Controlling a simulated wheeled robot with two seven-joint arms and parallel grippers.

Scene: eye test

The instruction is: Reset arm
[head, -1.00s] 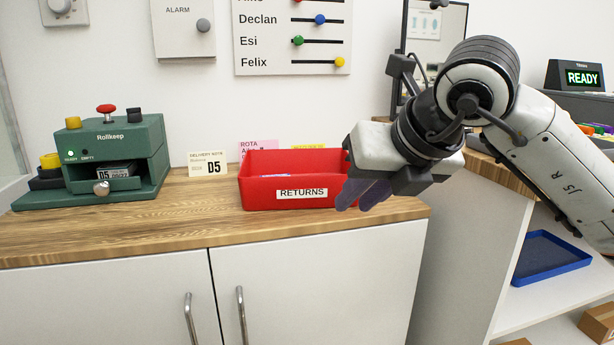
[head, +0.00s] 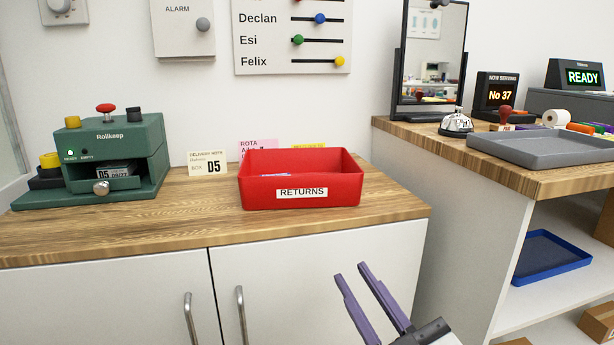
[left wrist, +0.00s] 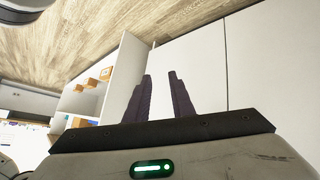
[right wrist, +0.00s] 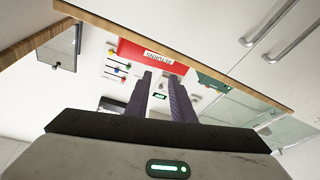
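My right gripper (head: 350,270) shows at the bottom of the head view, in front of the white cabinet doors and below the counter edge. Its two purple fingers are apart with nothing between them. In the right wrist view its fingers (right wrist: 160,75) point towards the red RETURNS bin, which is some way off. My left gripper is outside the head view. In the left wrist view its fingers (left wrist: 160,75) are apart and empty, with a white cabinet front and wooden floor beyond.
The wooden counter (head: 215,226) holds the red RETURNS bin (head: 340,190), a green Rollkeep device (head: 140,150) and a delivery note (head: 206,163). At right, a second counter bears a grey tray (head: 540,148), a bell (head: 456,123) and a mirror (head: 430,60). A blue tray (head: 548,258) lies on the shelf below.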

